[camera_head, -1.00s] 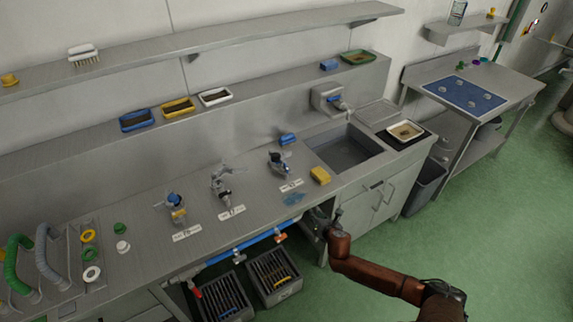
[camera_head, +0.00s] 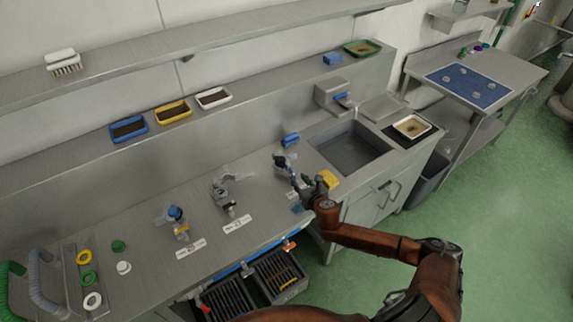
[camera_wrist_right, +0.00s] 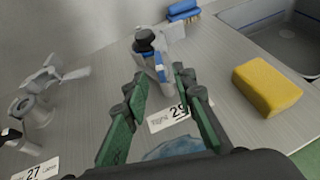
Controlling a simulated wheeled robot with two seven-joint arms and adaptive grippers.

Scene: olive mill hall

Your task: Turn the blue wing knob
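Three metal fittings stand on the steel bench. The right fitting (camera_head: 283,162), by label 29, shows a black knob on top and a blue part on its side (camera_wrist_right: 159,67) in the wrist view. Whether that blue part is the wing knob, I cannot tell for sure. The left fitting has a blue knob (camera_head: 175,212). The middle fitting (camera_head: 222,193) is grey, by label 27. My right gripper (camera_head: 308,187) is just in front of the right fitting. In the wrist view its green-padded fingers (camera_wrist_right: 160,88) are apart and empty, with the fitting beyond them. My left gripper is not in view.
A yellow sponge (camera_wrist_right: 267,88) lies right of the right gripper, and a blue brush (camera_head: 290,140) behind the fitting. A light-blue cloth (camera_wrist_right: 175,147) lies near the front edge. The sink (camera_head: 350,150) is further right. Black crates (camera_head: 277,274) stand below.

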